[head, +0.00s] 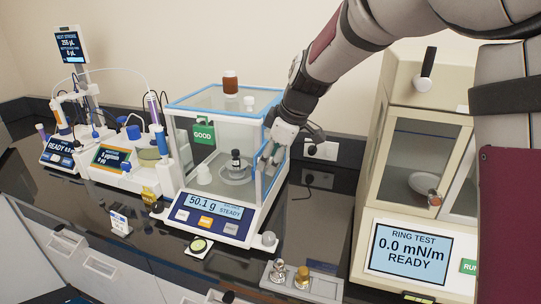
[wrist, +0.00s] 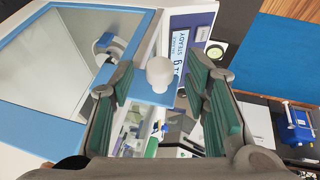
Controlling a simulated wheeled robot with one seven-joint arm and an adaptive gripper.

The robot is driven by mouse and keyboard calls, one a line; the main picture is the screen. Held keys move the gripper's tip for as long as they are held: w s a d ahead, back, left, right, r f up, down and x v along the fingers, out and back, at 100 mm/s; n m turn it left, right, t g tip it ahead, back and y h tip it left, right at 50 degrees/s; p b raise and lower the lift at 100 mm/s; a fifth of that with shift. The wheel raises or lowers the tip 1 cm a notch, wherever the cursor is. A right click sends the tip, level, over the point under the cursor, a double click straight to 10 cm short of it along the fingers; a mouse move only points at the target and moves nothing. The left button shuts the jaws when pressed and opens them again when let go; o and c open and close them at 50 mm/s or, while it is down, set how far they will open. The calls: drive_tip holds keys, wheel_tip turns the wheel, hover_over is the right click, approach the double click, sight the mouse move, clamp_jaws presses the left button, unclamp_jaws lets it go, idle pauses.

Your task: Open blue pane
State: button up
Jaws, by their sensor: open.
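The balance (head: 210,215) has a glass draft shield with blue-edged panes. Its blue-framed right side pane (head: 266,185) looks shut in the head view. The same blue-framed pane (wrist: 80,55) fills the left of the wrist view. A white round knob (wrist: 160,74) sits on its edge. My gripper (head: 272,160) is at the right side of the shield. In the wrist view my gripper (wrist: 161,70) is open, its green-padded fingers on either side of the knob with gaps on both sides. Inside the shield a small dark bottle (head: 236,160) stands on the pan.
A ring-test instrument (head: 411,250) stands right. Weights on a small tray (head: 300,283) lie in front. Titration equipment (head: 125,155) stands left.

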drive_tip(key=shift+f, duration=0.2)
clamp_jaws()
drive_tip(key=w+d+b, duration=0.3)
drive_tip(key=w+b, duration=0.2)
drive_tip(key=w, duration=0.3)
drive_tip(key=w+d+b, duration=0.3)
drive_tip(key=w+b, duration=0.2)
drive_tip(key=w, duration=0.3)
drive_tip(key=shift+d, duration=0.2)
unclamp_jaws()
